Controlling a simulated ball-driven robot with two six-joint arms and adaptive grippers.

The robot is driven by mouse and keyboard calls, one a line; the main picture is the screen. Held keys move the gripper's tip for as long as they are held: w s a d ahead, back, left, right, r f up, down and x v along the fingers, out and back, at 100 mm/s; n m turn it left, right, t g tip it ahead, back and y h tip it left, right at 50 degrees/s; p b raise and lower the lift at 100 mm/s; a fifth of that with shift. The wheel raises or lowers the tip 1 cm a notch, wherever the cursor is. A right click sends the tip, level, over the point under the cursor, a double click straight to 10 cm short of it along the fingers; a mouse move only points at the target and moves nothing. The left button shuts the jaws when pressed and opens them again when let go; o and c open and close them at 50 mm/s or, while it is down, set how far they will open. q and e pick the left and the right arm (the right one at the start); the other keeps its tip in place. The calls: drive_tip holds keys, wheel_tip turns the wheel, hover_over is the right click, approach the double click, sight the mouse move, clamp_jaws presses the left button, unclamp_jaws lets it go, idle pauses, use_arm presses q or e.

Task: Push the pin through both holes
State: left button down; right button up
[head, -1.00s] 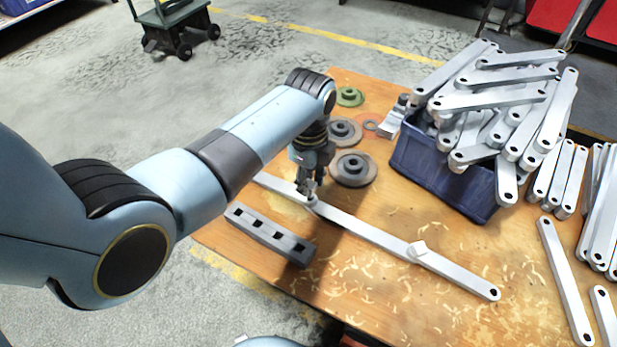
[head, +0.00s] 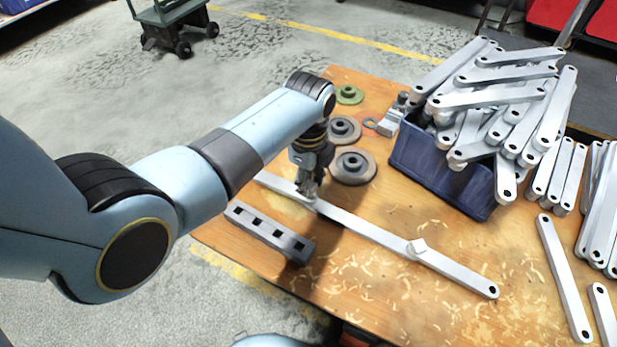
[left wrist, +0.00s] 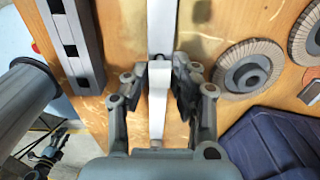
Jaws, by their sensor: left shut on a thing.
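Two pale metal brackets lie end to end in one line on the bench. The longer bracket (head: 375,235) runs to the lower right, and the other bracket (head: 272,183) reaches to the upper left. Whether the pin is in the holes cannot be seen.
A grey bar with square holes (head: 268,232) lies near the bench's left edge. Discs (head: 352,166) stand close behind my gripper. A blue bin (head: 435,172) overflows with brackets. More brackets (head: 565,280) lie at right.

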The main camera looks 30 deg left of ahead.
use_arm(q)
drive_tip(key=shift+f+b, duration=0.5)
drive_tip(key=shift+f, duration=0.7)
drive_tip(key=c, duration=1)
unclamp_jaws()
wheel_tip(320, 180, up, 12)
